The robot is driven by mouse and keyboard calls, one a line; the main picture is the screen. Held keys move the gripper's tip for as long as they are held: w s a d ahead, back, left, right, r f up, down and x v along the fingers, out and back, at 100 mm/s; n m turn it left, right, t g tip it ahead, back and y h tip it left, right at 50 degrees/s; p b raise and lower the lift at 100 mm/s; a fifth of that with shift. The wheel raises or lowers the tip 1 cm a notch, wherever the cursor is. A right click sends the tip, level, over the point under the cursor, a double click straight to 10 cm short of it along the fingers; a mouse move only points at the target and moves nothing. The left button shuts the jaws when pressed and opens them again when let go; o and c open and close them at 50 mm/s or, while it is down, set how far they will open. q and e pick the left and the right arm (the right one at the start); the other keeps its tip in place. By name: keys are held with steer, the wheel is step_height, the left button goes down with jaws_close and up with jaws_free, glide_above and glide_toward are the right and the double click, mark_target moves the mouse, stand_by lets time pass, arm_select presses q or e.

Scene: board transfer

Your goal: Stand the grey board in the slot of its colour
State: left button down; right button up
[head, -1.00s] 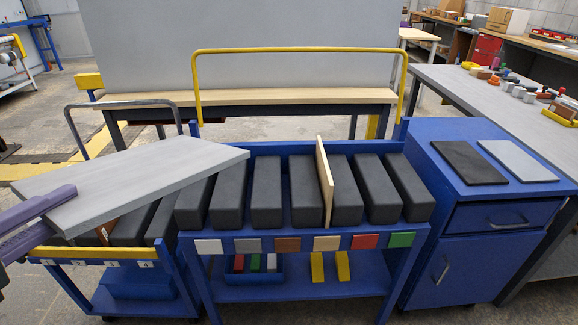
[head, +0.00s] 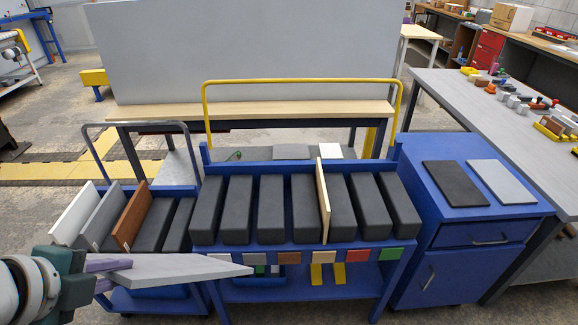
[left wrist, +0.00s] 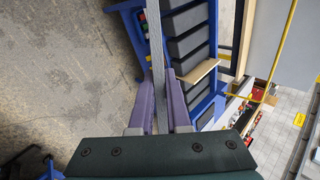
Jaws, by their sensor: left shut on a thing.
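The grey board (head: 175,269) is held by my left gripper (head: 112,268), low at the left, in front of the carts. It points rightward, its tip overlapping the rack's front edge in the picture. In the left wrist view the board (left wrist: 158,60) shows as a thin strip between the purple fingers (left wrist: 162,108). The blue rack (head: 225,160) has dark blocks with gaps between them and coloured tags in front. The grey tag (head: 252,258) is partly hard to see; the gap above it, between the second and third blocks (head: 270,210), is empty. My right gripper is not in view.
A beige board (head: 323,200) stands in the gap above the beige tag (head: 324,258). White (head: 75,214), grey (head: 101,217) and brown (head: 134,216) boards stand in the left cart. A yellow rail (head: 300,83) arches behind the rack. Two flat boards lie on the blue cabinet (head: 448,213) at right.

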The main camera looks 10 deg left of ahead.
arm_select(q)
steer(key=shift+w+r+g+p, duration=0.25)
steer(key=shift+g+p, duration=0.2)
steer(key=shift+g, duration=0.55)
steer(key=shift+f+g, duration=0.2)
steer(key=shift+g, duration=0.3)
steer(key=shift+f+g+b, duration=0.25)
steer(key=shift+g+b, duration=0.6)
steer(key=shift+g, duration=0.25)
steer(key=shift+s+g, duration=0.15)
steer(key=shift+g, duration=0.15)
steer(key=shift+s+r, duration=0.1)
steer(key=shift+r, duration=0.1)
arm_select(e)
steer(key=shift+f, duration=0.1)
